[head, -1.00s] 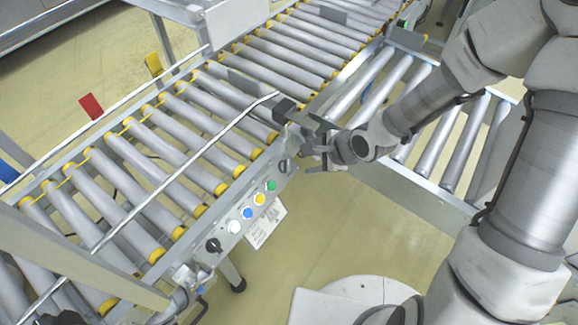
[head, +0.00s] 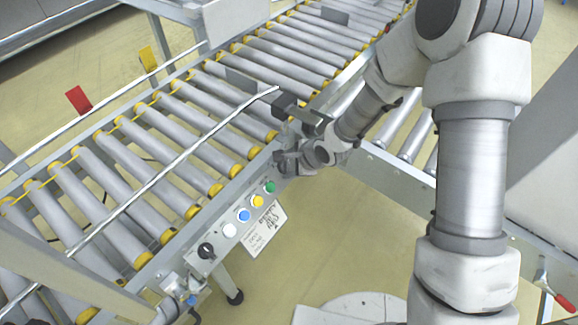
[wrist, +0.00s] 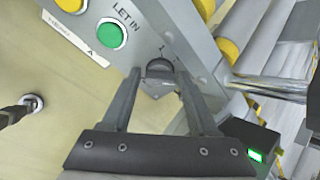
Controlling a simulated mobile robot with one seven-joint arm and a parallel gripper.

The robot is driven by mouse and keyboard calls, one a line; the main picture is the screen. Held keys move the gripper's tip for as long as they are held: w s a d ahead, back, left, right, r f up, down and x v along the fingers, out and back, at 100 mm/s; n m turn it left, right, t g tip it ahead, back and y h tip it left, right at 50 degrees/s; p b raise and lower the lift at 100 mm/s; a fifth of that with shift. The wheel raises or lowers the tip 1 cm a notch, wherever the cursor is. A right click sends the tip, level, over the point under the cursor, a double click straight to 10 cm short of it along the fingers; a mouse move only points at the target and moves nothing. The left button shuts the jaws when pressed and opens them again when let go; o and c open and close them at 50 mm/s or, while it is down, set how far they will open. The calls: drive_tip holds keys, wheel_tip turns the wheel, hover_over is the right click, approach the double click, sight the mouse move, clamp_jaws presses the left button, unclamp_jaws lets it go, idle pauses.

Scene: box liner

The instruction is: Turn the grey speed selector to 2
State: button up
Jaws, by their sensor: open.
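The grey speed selector (wrist: 159,68) is a small dark-grey knob on the panel in the wrist view. A small mark like a 1 is printed just beyond it; I cannot read a 2 or the knob's setting. My gripper (wrist: 160,78) is open, its two fingers spread on either side of the selector. I cannot tell whether they touch it. In the head view my gripper (head: 281,162) is at the upper right end of the control panel and hides the selector.
A green button (wrist: 111,34) labelled LET IN lies left of the fingers. Yellow, blue and white buttons and a black knob (head: 206,250) continue down the panel (head: 219,246). The roller conveyor (head: 150,165) runs behind. A metal rod (wrist: 270,86) is at right in the wrist view.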

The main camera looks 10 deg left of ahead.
drive_tip(key=shift+c, duration=0.3)
clamp_jaws()
drive_tip(key=n, duration=0.2)
drive_tip(key=n+b, duration=0.1)
drive_tip(key=n, duration=0.1)
drive_tip(key=shift+s+f+t, duration=0.15)
drive_tip(key=shift+t, duration=0.15)
drive_tip(key=shift+d+n+y+b, duration=0.1)
drive_tip(key=shift+n+y+b, duration=0.5)
drive_tip(key=shift+n, duration=1.6)
drive_tip(key=shift+o, duration=0.3)
unclamp_jaws()
